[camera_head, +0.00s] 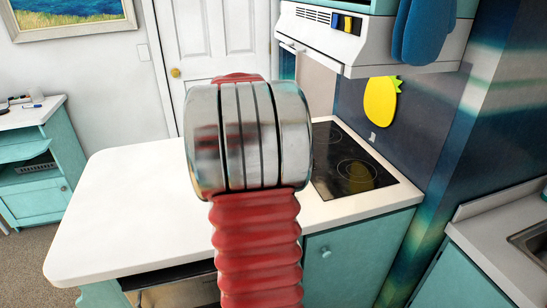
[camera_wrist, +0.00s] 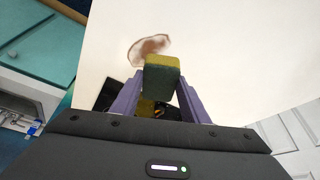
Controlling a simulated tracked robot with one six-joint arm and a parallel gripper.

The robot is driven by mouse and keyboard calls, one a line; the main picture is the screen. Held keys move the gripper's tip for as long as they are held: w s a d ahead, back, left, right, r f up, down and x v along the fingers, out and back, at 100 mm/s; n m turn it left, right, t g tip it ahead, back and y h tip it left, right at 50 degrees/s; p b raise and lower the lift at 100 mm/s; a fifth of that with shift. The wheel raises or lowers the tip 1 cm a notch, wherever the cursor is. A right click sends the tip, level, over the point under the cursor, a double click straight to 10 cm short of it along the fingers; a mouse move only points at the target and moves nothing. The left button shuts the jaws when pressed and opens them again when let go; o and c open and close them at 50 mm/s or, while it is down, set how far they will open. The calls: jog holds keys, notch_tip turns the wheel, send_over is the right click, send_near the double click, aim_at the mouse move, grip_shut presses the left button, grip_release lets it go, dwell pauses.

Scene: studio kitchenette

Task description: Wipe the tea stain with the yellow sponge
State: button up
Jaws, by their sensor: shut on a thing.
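In the wrist view, my gripper (camera_wrist: 158,98) is shut on the yellow sponge (camera_wrist: 163,63), which has a dark green side facing the camera. The purple fingers grip it from both sides. The tea stain (camera_wrist: 143,46), a brown patch with a darker ring, lies on the white counter just beyond the sponge and partly behind it. I cannot tell whether the sponge touches the counter. In the head view, my own arm blocks the middle, so the gripper, the sponge and the stain are hidden there.
The white countertop (camera_head: 110,215) is clear where it shows. A black cooktop (camera_head: 350,165) is set into its right part, below a range hood (camera_head: 375,45). A sink (camera_head: 535,240) stands at far right. A teal cabinet (camera_head: 40,165) is at left.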

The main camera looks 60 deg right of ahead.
jog(key=shift+f, duration=2.95)
jog(key=shift+w+f, duration=0.1)
jog(key=shift+f, duration=0.9)
jog(key=shift+s+a, duration=1.3)
jog(key=shift+a, duration=0.05)
jog(key=shift+s+a, duration=1.2)
jog(key=shift+a, duration=0.15)
jog(key=shift+d, duration=0.1)
jog(key=shift+s+d+f, duration=0.15)
jog(key=shift+s+d, duration=0.6)
jog(key=shift+s, duration=0.2)
